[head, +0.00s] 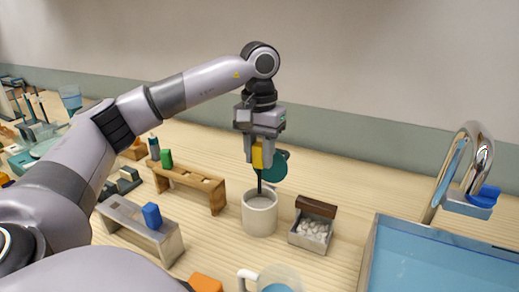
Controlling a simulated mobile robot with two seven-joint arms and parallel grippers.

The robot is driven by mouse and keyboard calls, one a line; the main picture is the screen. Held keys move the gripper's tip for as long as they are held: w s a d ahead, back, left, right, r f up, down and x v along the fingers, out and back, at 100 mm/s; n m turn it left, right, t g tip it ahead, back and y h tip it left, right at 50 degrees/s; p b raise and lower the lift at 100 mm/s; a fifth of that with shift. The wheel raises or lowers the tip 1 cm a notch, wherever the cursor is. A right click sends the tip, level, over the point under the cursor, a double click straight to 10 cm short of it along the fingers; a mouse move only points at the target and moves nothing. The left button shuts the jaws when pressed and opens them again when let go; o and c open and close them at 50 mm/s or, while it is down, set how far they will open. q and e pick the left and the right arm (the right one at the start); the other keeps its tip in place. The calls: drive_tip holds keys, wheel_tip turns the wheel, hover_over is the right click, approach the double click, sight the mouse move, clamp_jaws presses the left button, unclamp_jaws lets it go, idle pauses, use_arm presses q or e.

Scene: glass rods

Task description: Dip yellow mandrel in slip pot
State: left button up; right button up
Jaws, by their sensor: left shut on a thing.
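My left gripper (259,155) is shut on the yellow handle of the mandrel (257,158), high over the counter and pointing down. The mandrel's dark thin rod hangs upright below the handle. Its lower end goes into the mouth of the slip pot (260,215), a pale round pot on the counter. The tip is hidden inside the pot, so I cannot tell how deep it is. A dark green round thing (274,167) shows just behind the mandrel. My right gripper is not in view.
A wooden rack (200,186) with a green block (166,158) stands left of the pot. A metal rack with a blue block (151,215) is nearer. A box of white pebbles (313,229) stands right, a clear jug (279,279) in front, a water-filled sink (430,265) far right.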

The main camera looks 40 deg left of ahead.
sight(259, 170)
use_arm(q)
wheel_tip(259, 170, down, 7)
drive_tip(key=b, duration=0.4)
drive_tip(key=shift+f, duration=0.15)
drive_tip(key=shift+f+b, duration=0.35)
drive_tip(key=shift+f, duration=0.4)
wheel_tip(259, 170, up, 3)
drive_tip(key=shift+p, duration=1.2)
drive_tip(key=shift+r+p, duration=0.65)
drive_tip(key=shift+r, duration=0.1)
wheel_tip(259, 170, up, 7)
drive_tip(key=p, duration=0.5)
drive_tip(key=shift+f+p, duration=0.15)
drive_tip(key=shift+p, duration=0.2)
